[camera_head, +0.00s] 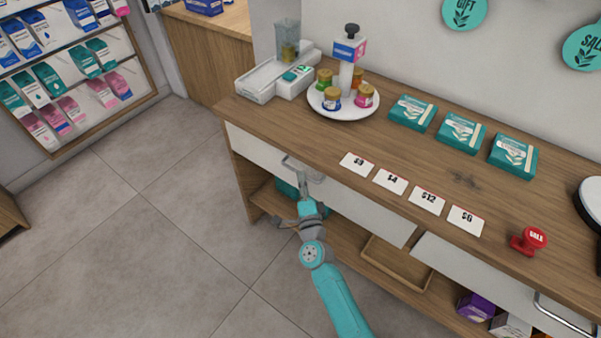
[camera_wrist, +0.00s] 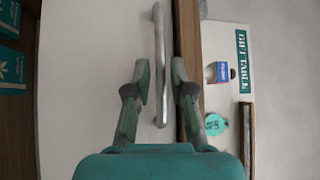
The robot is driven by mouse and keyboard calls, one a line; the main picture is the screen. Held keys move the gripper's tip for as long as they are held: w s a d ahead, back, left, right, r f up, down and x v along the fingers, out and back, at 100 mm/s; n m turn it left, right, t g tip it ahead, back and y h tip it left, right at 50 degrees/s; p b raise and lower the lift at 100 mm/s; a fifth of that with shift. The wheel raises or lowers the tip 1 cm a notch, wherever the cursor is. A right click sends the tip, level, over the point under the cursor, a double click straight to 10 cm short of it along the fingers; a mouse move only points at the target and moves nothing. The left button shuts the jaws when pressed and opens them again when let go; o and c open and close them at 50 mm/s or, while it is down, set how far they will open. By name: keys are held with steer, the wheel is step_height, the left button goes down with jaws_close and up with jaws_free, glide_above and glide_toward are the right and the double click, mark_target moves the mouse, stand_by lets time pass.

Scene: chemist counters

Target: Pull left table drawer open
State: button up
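The left drawer has a white front (camera_head: 258,147) under the wooden tabletop, and it looks flush with the table. Its metal bar handle (camera_head: 290,162) is at the middle of the front, partly hidden by my gripper (camera_head: 304,184). In the wrist view, the handle (camera_wrist: 160,35) runs upright in the picture against the white drawer front (camera_wrist: 85,90). My gripper (camera_wrist: 160,78) is open, with one finger on each side of the handle's line. No contact between fingers and handle is visible.
The right drawer (camera_head: 480,275) has its own handle (camera_head: 562,315). A lower shelf holds a wooden tray (camera_head: 398,262) and boxes. On top are price cards (camera_head: 392,181), teal boxes (camera_head: 462,132), a round white stand (camera_head: 342,112) and a red stamp (camera_head: 530,240). Floor at left is clear.

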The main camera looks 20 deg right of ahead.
steer(key=shift+w+d+r, duration=0.1)
steer(key=shift+w+d, duration=0.05)
steer(key=shift+w, duration=0.6)
steer(key=shift+w+d+r, duration=0.1)
steer(key=shift+w, duration=0.65)
jaws_close()
